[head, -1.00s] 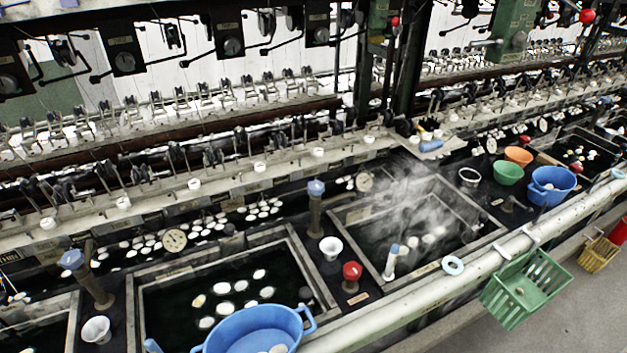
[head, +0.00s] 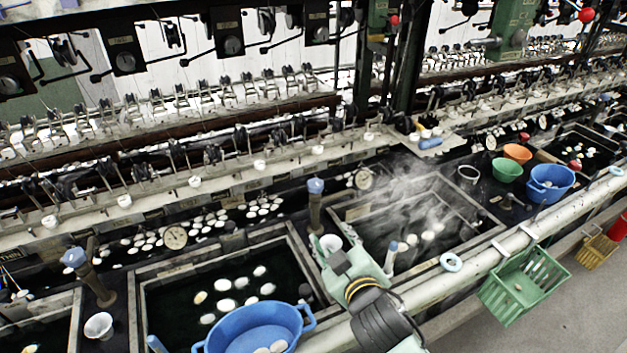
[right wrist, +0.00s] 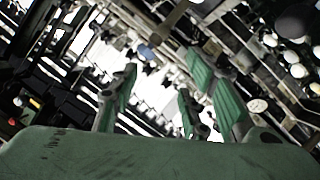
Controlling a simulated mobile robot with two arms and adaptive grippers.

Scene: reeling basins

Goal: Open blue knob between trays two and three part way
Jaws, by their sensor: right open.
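A blue knob (head: 316,187) tops a brown upright post between the middle tray (head: 205,258) and the steaming tray (head: 470,247) to its right. A second blue knob (head: 73,257) stands on a tilted post left of the middle tray. My right gripper (head: 327,246) is open and empty, below the first knob and near the white cup, apart from the knob. In the right wrist view its green fingers (right wrist: 163,64) are spread, and a small bluish round thing (right wrist: 147,53) shows beyond them, probably the knob. My left gripper is not in view.
A white cup (head: 331,241) is partly covered by my right gripper. A blue basin (head: 250,330) sits at the middle tray's front. A small blue-topped white post (head: 391,256) stands at the steaming tray's front left. A green basket (head: 522,287) hangs on the white front rail.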

